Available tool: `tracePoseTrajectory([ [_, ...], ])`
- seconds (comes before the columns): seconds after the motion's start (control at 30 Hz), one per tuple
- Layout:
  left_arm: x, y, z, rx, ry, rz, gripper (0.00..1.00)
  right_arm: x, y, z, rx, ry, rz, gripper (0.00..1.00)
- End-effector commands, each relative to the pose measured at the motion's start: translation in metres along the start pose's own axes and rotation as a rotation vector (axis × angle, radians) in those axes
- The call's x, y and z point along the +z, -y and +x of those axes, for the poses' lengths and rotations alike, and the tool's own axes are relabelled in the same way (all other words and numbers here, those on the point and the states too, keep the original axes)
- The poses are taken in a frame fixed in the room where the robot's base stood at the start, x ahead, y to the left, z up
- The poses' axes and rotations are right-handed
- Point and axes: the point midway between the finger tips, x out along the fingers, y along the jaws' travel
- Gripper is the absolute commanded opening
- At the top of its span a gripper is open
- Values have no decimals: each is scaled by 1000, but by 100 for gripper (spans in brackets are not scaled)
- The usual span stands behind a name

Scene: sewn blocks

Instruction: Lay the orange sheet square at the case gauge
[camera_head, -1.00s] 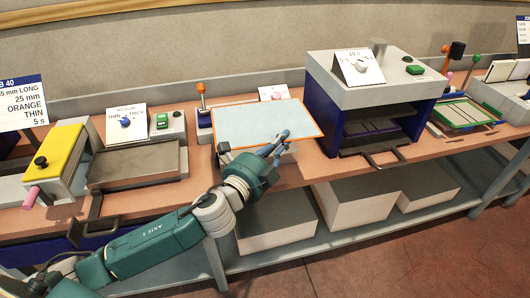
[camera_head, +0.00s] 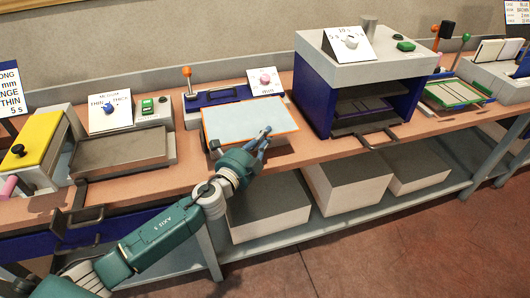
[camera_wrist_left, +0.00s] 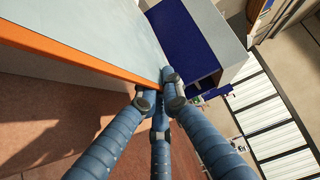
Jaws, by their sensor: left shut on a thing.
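The sheet (camera_head: 245,122) has a pale blue face and an orange border. It lies roughly level over the front of a grey and blue device with an orange-knobbed lever (camera_head: 187,73) and a pink dial card (camera_head: 265,80), which seems to be the case gauge (camera_head: 222,97). The sheet hides most of that device's bed, and I cannot tell whether it touches it. My left gripper (camera_head: 263,138) is shut on the sheet's front right edge. The left wrist view shows the blue fingers (camera_wrist_left: 164,85) at the sheet's orange edge (camera_wrist_left: 80,47). My right gripper is not in view.
A station with a yellow cover (camera_head: 33,151) and a flat grey plate (camera_head: 122,152) stand left. A blue and grey box machine (camera_head: 365,75) with a front handle stands close right of the sheet. White boxes (camera_head: 268,208) sit on the shelf below the bench (camera_head: 330,150).

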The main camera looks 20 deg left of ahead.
Motion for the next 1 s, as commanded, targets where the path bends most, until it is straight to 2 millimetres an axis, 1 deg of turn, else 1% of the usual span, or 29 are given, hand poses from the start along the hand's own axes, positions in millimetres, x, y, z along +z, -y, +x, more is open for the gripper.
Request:
tracePoseTrajectory([
  [0.03,0,-7,0,-1,1,-1,0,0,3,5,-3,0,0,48],
  [0.17,0,-16,0,-2,1,0,0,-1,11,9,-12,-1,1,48],
  [0.3,0,-42,0,0,1,-2,0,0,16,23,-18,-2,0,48],
  [0.4,0,-51,0,-1,2,-1,0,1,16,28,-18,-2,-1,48],
  [0.7,0,-51,0,-2,0,1,0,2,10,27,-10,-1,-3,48],
  [0.87,0,-57,0,-2,1,1,0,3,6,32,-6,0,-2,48],
  [0.9,0,-55,0,-2,0,1,14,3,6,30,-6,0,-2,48],
  [0.97,0,-55,0,-2,0,1,24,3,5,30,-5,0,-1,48],
  [1.0,0,-55,0,-1,0,1,24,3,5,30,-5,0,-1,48],
])
